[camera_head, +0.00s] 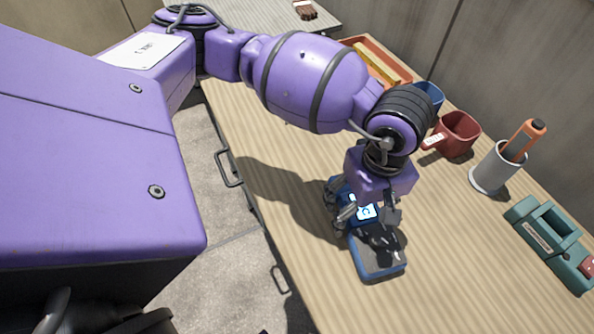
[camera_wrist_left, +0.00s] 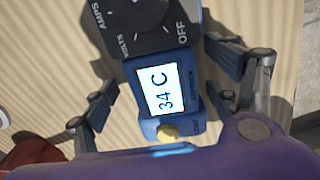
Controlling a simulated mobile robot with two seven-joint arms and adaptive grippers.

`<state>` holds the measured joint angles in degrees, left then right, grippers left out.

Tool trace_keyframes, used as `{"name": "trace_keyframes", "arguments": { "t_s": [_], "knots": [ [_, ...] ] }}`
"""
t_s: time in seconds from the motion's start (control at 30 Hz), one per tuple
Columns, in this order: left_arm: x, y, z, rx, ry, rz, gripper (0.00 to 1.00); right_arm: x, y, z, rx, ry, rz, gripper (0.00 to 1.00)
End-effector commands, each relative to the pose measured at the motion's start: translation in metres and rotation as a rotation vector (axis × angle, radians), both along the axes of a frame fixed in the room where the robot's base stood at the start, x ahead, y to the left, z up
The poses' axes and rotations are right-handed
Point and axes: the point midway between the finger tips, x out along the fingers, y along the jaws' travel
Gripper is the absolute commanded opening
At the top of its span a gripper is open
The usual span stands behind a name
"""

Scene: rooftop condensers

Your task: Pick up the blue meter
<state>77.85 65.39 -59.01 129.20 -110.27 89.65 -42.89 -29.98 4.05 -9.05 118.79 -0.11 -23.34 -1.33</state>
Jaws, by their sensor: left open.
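The blue meter (camera_head: 378,262) lies on the wooden bench top beneath my left gripper, partly covered by the gripper and its shadow. In the left wrist view the meter (camera_wrist_left: 133,73) shows a lit display reading 34 C, a dark dial with AMPS, VOLTS and OFF marks, and a yellow button. My left gripper (camera_head: 368,217) is open and points down, its fingers on either side of the meter's display end. In the wrist view the fingers of the left gripper (camera_wrist_left: 160,93) stand apart with the meter between them; I see gaps, not a grip. My right gripper is not in view.
Beyond the gripper stand a red mug (camera_head: 460,132), a blue cup (camera_head: 431,92) and an orange tray (camera_head: 374,58). A grey cup (camera_head: 491,175) holding an orange-handled tool and a teal case (camera_head: 545,240) stand at right. The bench's near left part is clear.

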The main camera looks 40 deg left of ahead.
Motion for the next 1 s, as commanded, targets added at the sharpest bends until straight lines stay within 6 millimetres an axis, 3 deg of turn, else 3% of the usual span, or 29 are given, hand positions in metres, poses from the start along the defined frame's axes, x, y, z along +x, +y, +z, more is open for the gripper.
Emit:
{"name": "trace_keyframes", "arguments": {
  "t_s": [0.07,0.53,0.83,1.0],
  "knots": [
    [0.000,0.000,0.000,0.000,0.001,0.000,0.79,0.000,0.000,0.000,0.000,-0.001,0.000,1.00],
    [0.002,-0.001,0.001,-0.003,-0.005,0.001,0.17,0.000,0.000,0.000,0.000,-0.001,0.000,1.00],
    [0.003,-0.002,0.003,-0.004,-0.008,0.001,0.16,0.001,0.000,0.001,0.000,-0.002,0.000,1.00],
    [0.008,-0.002,0.014,-0.004,-0.010,0.004,0.16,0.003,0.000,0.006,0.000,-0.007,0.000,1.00]
  ]
}}
